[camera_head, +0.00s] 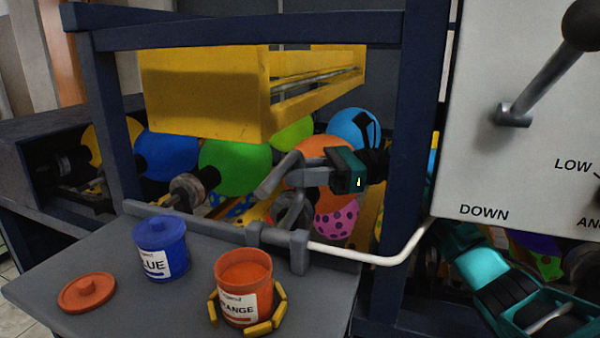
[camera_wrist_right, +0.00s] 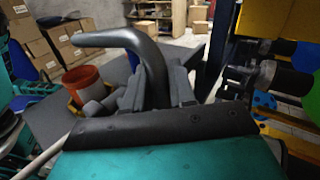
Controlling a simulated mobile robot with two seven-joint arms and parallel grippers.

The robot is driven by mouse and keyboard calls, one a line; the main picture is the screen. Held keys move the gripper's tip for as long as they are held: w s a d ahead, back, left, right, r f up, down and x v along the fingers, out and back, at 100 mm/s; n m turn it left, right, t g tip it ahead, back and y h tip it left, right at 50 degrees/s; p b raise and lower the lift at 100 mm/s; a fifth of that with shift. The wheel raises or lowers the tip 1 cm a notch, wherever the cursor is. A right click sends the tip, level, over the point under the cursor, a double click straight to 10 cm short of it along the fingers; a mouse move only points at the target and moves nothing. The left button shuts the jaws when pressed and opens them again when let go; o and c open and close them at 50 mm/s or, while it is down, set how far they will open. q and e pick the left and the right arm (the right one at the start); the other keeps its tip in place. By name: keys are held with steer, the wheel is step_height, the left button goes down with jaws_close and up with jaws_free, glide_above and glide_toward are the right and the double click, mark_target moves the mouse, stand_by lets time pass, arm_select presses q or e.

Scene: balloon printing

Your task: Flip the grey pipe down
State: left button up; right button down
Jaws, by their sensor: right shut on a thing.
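The grey pipe (camera_head: 279,174) stands raised above the back edge of the grey table, and its bent free end points down to the left. My right gripper (camera_head: 318,173) reaches in from the right, behind the blue post, and is shut on the pipe near its bend. In the right wrist view the pipe (camera_wrist_right: 150,62) rises at the jaws and hooks to the left. The gripped part of the pipe is partly hidden by the fingers. My left gripper is in neither view.
A blue can (camera_head: 160,250), an open orange can (camera_head: 243,285) in a yellow holder and an orange lid (camera_head: 87,292) stand on the table (camera_head: 130,315). A white tube (camera_head: 370,257) runs right from a grey bracket (camera_head: 299,250). A yellow box (camera_head: 205,95) and balloons lie behind.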

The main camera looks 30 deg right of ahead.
stand_by(0.4)
steer(key=shift+s+a+r+n+p, duration=0.15)
steer(key=shift+r+n+p, duration=0.25)
steer(key=shift+p, duration=0.45)
steer(key=shift+s+r+h+p, duration=0.1)
steer(key=shift+r+h+p, duration=0.2)
steer(key=shift+p, duration=0.15)
steer(key=shift+s+a, duration=0.1)
steer(key=shift+a, duration=0.05)
steer(key=shift+f, duration=0.15)
steer(key=c, duration=1.1)
jaws_free()
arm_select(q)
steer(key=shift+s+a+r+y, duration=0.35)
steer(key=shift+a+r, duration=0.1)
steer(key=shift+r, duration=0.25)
arm_select(e)
steer(key=shift+o, duration=0.2)
